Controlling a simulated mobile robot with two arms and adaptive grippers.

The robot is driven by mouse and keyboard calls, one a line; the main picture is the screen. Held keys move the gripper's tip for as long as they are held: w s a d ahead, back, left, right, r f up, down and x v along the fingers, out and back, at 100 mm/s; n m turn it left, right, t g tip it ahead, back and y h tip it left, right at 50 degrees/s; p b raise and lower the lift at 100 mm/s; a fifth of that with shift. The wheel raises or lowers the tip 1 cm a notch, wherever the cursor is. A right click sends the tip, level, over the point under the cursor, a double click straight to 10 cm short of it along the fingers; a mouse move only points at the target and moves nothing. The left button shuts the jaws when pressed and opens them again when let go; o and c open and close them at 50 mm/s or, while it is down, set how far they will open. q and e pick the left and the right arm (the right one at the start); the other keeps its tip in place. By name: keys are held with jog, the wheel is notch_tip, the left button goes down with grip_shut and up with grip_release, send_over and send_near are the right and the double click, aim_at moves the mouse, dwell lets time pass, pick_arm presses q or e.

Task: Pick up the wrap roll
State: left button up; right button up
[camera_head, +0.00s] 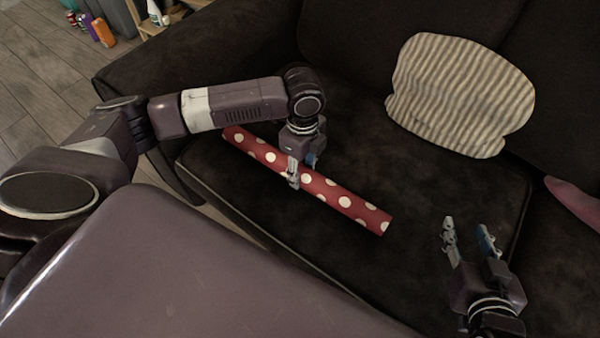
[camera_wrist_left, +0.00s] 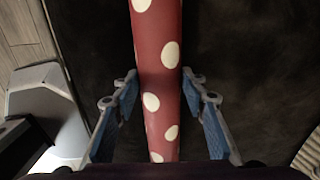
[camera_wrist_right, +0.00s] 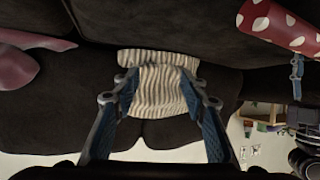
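The wrap roll (camera_head: 346,201) is a long red tube with white dots, lying diagonally on the dark sofa seat. My left gripper (camera_head: 299,178) is over the middle of the roll, pointing down. In the left wrist view the roll (camera_wrist_left: 160,75) runs between the two open fingers of my left gripper (camera_wrist_left: 160,95), with a narrow gap on each side. My right gripper (camera_head: 468,238) is open and empty over the seat, right of the roll's near end. The right wrist view shows its spread fingers (camera_wrist_right: 160,95) and part of the roll (camera_wrist_right: 275,25) at the upper right.
A striped cushion (camera_head: 460,95) leans on the dark sofa's (camera_head: 340,105) backrest. A pink item (camera_head: 575,203) lies at the right edge. A wooden shelf (camera_head: 150,25) and several small containers (camera_head: 103,32) stand on the floor at the upper left. The seat around the roll is clear.

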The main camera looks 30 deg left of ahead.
pick_arm(q)
jog(key=c, duration=0.5)
jog(key=shift+r, duration=0.1)
